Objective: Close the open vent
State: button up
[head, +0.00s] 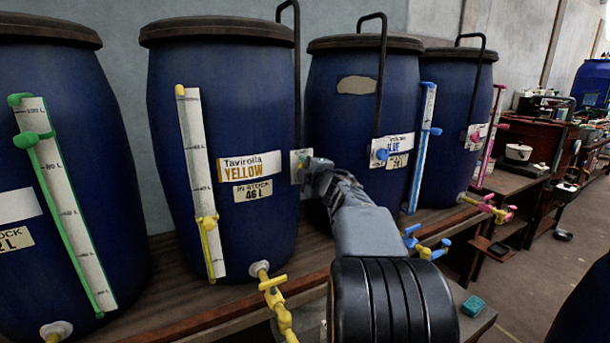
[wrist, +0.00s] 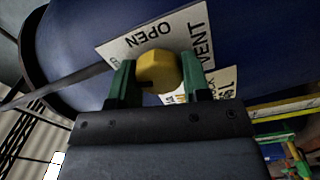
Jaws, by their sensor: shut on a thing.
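A yellow vent knob (wrist: 157,66) sits on a white plate (wrist: 118,50) marked OPEN and VENT, which appears upside down in the wrist view. The green fingers of my gripper (wrist: 160,84) are on either side of the knob and shut on it. In the head view my gripper (head: 317,166) reaches the vent plate (head: 296,158) on the right side of the blue vat (head: 170,130) labelled Tavirolla YELLOW. The knob is hidden there behind the gripper. The knob's pointer direction cannot be told.
A black pipe (head: 297,70) rises above the plate. The vat's yellow level gauge (head: 194,150) and yellow tap (head: 273,290) are to the left of my arm. Other vats stand on both sides, one with a blue vent knob (head: 382,154).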

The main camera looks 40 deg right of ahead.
jog(key=shift+f+n+b, duration=0.1)
jog(key=shift+n+b, duration=0.45)
jog(key=shift+n, duration=0.65)
jog(key=o, duration=0.9)
jog(key=s, duration=0.4)
jog(key=s+a, duration=0.1)
jog(key=s, duration=0.4)
jog(key=s+a, duration=0.1)
jog(key=s, duration=0.3)
jog(key=shift+s+p, duration=0.35)
